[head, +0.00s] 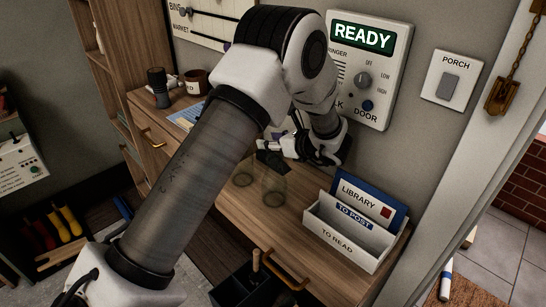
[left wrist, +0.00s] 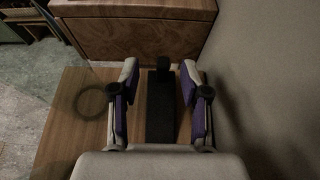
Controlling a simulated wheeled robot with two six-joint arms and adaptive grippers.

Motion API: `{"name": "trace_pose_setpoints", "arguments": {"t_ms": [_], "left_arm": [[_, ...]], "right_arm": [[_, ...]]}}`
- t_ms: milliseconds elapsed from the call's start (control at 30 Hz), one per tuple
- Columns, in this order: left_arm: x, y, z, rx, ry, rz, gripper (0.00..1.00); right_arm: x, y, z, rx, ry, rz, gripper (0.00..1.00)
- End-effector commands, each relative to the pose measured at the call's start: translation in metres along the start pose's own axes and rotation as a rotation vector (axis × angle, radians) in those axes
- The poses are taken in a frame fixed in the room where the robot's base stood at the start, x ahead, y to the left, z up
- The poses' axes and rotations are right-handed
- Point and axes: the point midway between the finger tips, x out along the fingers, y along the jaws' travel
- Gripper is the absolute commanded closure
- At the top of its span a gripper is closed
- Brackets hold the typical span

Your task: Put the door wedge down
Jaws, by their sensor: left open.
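The door wedge (left wrist: 160,110) is a long black piece in the left wrist view, lying between the two fingers of my left gripper (left wrist: 161,85). The fingers stand apart, with a gap visible on each side of the wedge. In the head view my left gripper (head: 292,150) is low over the wooden bench top (head: 225,195), near the wall. A dark shape at its fingertips looks like the wedge (head: 270,159); the arm and fingers hide part of it. Whether the wedge rests fully flat I cannot tell. My right gripper is not in view.
A white letter rack (head: 345,240) with a blue LIBRARY card is to the right. A dark cup (head: 195,82) is at the back left. The wall panel reads READY (head: 362,37).

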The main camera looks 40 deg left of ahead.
Motion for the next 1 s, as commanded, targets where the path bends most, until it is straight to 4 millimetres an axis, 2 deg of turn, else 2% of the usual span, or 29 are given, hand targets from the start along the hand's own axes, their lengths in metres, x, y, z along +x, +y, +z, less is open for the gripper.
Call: {"name": "trace_pose_setpoints", "arguments": {"t_ms": [300, 533, 667, 1000], "left_arm": [[0.050, -0.002, -0.002, 0.001, 0.000, 0.001, 0.54], [0.053, -0.003, -0.002, 0.002, -0.001, -0.002, 0.54], [0.053, -0.003, -0.002, 0.002, -0.001, -0.002, 1.00], [0.053, -0.003, -0.002, 0.002, -0.001, -0.002, 1.00]], "right_arm": [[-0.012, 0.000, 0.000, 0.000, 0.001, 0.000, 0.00], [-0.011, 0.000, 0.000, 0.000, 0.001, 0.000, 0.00], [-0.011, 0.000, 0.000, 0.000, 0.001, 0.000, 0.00], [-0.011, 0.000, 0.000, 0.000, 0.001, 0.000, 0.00]]}}
